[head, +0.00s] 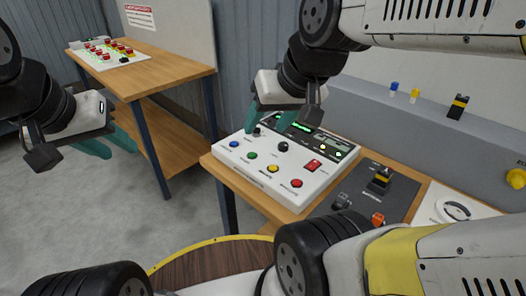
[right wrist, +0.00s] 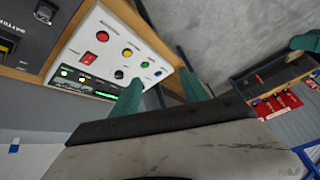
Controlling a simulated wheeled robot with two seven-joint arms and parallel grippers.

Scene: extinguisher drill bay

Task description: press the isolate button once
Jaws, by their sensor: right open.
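The white control panel (head: 240,166) lies on a wooden bench. Its front row has a blue button (head: 234,144), a green button (head: 252,156), a yellow button (head: 272,168) and a red button (head: 297,183). Behind them are a black knob (head: 283,146) and a red switch (head: 313,165). The labels are too small to read, so I cannot tell which is isolate. My right gripper (head: 270,117) is open and empty over the panel's far left corner; the panel also shows in the right wrist view (right wrist: 140,40). My left gripper (head: 118,150) is open and empty, left of the bench over the floor.
Right of the panel is a dark battery plate (head: 362,197) with a yellow-and-black switch (head: 380,179). A round white dial (head: 455,211) lies further right. A second table (head: 150,72) with a board of red parts stands at back left. Grey floor lies between.

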